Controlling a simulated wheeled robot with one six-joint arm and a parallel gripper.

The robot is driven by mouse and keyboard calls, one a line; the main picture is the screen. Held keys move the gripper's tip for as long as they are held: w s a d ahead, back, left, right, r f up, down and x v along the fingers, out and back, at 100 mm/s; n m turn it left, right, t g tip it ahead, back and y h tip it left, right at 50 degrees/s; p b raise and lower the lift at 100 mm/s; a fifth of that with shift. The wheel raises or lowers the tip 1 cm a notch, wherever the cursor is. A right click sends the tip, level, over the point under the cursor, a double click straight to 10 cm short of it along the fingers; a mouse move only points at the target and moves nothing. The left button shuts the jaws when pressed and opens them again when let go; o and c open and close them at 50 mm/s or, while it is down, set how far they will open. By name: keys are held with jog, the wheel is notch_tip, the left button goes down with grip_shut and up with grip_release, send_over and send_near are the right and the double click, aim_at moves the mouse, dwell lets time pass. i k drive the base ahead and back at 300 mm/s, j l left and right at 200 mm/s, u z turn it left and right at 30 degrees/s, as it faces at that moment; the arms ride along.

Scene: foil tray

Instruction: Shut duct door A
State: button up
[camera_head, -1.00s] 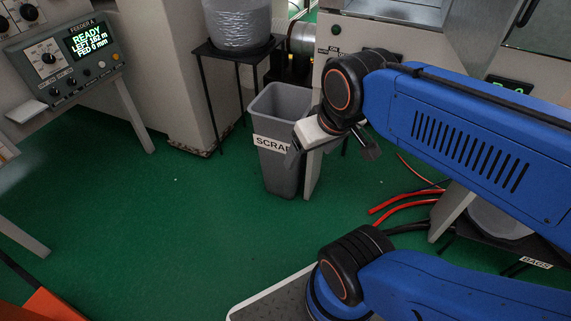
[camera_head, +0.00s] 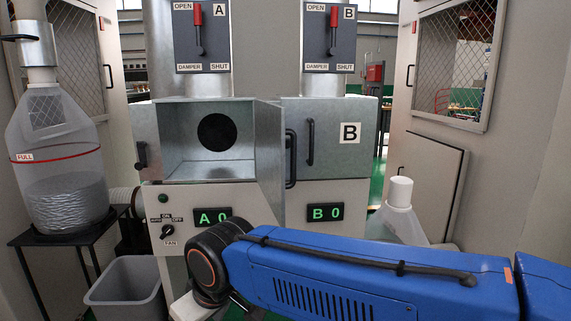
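Duct door A (camera_head: 268,150) stands open, swung out toward me on the right side of box A (camera_head: 175,112). Its dark bar handle (camera_head: 291,160) is at the door's right side. The metal inside of box A and a round dark hole (camera_head: 216,132) in its back wall show. My gripper (camera_head: 190,308) is only partly in view at the bottom edge, below the box and apart from the door. Its fingertips are cut off, so I cannot see whether it is open or holds anything.
Door B (camera_head: 335,160) is shut, close to the right of door A. Damper levers A (camera_head: 197,30) and B (camera_head: 334,30) are above. A grey bin (camera_head: 125,285) and a bag stand (camera_head: 70,235) are at left. A white-necked container (camera_head: 400,210) is at right.

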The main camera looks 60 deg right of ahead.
aim_at(270, 131)
jog(key=k+l, duration=0.1)
jog(key=l, duration=0.25)
jog(key=k+l+z, duration=0.1)
jog(key=l, duration=0.25)
jog(key=k+l, duration=0.1)
jog(key=l, duration=0.25)
jog(key=k+l, duration=0.1)
jog(key=l, duration=0.25)
jog(key=z, duration=0.05)
